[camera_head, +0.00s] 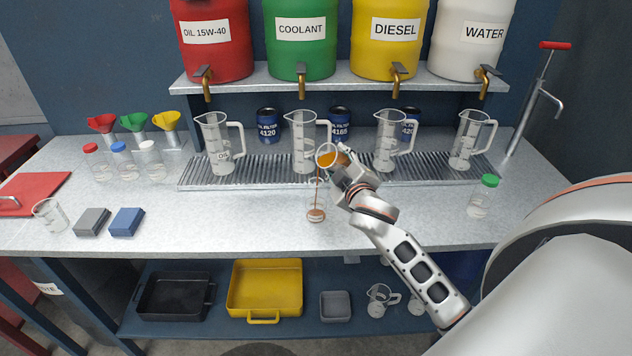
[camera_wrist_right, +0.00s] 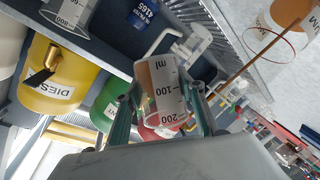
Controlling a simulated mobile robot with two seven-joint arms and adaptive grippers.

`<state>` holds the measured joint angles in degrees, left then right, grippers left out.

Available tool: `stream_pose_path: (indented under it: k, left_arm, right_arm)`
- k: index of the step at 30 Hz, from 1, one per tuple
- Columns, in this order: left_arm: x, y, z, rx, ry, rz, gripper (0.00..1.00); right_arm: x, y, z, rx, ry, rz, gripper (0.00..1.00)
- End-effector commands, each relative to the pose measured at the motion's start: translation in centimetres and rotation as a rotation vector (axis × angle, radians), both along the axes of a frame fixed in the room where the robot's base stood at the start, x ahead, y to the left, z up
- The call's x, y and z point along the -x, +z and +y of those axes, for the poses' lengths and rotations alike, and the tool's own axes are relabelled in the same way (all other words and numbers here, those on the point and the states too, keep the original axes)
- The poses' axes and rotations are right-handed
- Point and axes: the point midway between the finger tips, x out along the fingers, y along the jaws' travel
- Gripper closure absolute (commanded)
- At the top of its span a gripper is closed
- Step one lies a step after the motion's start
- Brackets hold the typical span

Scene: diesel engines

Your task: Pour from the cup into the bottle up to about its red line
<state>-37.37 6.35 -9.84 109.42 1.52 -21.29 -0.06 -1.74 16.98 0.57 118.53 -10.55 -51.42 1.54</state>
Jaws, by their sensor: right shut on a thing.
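My right gripper (camera_head: 345,172) is shut on a clear graduated cup (camera_head: 327,157) holding orange-brown liquid. The cup is tilted above the bottle. A thin brown stream runs from its lip down into the bottle. The clear bottle (camera_head: 317,204) stands upright on the bench with brown liquid low inside. In the right wrist view the cup (camera_wrist_right: 165,92) shows its 100 and 200 ml marks between the fingers (camera_wrist_right: 165,115). The bottle's liquid (camera_wrist_right: 292,14) shows at the top right, with a thin red ring apart from it, on the side nearer the camera. My left gripper is out of view.
Graduated jugs (camera_head: 304,140) stand on the metal grate (camera_head: 240,172) behind the cup, under labelled drums (camera_head: 300,40) with taps. A green-capped bottle (camera_head: 483,195) stands to the right. Another clear cup (camera_head: 49,215) and two blocks (camera_head: 126,222) are at left. The bench around the bottle is clear.

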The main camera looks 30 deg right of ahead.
Motion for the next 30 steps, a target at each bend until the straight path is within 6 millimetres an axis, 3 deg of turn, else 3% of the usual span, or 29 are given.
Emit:
stream_pose_path:
  k: [30]
  left_arm:
    - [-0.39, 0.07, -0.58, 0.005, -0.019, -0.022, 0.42]
  right_arm:
    - [-0.01, -0.22, -0.05, 0.083, 0.001, -0.004, 0.87]
